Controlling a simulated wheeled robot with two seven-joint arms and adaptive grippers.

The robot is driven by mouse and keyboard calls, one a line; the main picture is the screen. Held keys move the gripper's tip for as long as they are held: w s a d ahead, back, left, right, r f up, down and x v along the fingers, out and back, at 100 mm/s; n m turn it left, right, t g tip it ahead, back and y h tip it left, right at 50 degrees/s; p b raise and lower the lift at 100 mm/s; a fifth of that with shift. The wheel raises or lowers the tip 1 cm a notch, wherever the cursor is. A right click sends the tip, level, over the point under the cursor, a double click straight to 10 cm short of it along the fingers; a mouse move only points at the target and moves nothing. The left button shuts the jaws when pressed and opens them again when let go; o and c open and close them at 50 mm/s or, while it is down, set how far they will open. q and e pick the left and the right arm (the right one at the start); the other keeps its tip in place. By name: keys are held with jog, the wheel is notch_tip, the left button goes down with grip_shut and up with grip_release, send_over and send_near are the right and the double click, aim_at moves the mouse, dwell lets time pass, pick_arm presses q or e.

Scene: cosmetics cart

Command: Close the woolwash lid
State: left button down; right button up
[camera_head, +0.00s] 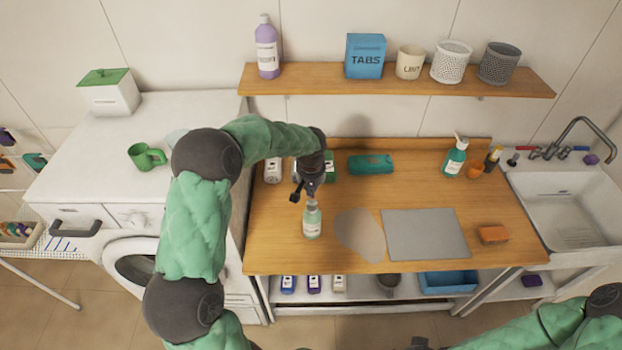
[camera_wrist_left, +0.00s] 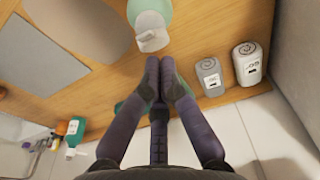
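A pale green bottle (camera_head: 312,224) with a white label stands on the wooden worktop; I take it as the woolwash, but its label is too small to read. In the left wrist view the bottle (camera_wrist_left: 150,10) shows at the top, with its whitish lid (camera_wrist_left: 152,40) towards my fingers. I cannot tell how far the lid is open. My left gripper (camera_head: 305,194) is just above and behind the bottle top. Its fingers (camera_wrist_left: 164,66) are together and empty, with tips close to the lid; contact is unclear. My right gripper (camera_head: 418,343) barely shows at the bottom edge.
A grey mat (camera_head: 425,234) and a grey-beige patch (camera_head: 360,235) lie right of the bottle. White containers (camera_wrist_left: 247,64) and a green one (camera_head: 330,167) stand behind my left gripper. A teal item (camera_head: 371,164) lies at the back. A shelf (camera_head: 400,82) runs above.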

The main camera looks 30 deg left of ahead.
pick_arm(q)
jog(key=shift+s+d+f, duration=0.2)
jog(key=shift+s+f, duration=0.2)
jog(key=shift+f, duration=0.1)
jog(key=shift+f+b, duration=0.15)
jog(key=shift+b, duration=0.45)
jog(key=shift+s+d+f+t+y+b, duration=0.15)
jog(key=shift+t+b, duration=0.25)
jog(key=shift+b, duration=1)
jog(key=shift+s+d+r+t+y+b, duration=0.15)
jog(key=shift+s+t+y+b, duration=0.2)
jog(key=shift+b, duration=1.05)
jog(key=t+b, duration=0.1)
jog(key=b, duration=0.4)
jog(key=s+f+t+y+b, duration=0.1)
jog(key=b, duration=0.5)
jog(key=d+f+t+y+b, duration=0.1)
jog(key=t+b, duration=0.1)
jog(key=b, duration=0.4)
jog(key=shift+s, duration=0.35)
jog(key=shift+s+d+f+b, duration=0.1)
jog(key=shift+s+b, duration=0.1)
jog(key=shift+b, duration=1.05)
jog(key=shift+w, duration=0.1)
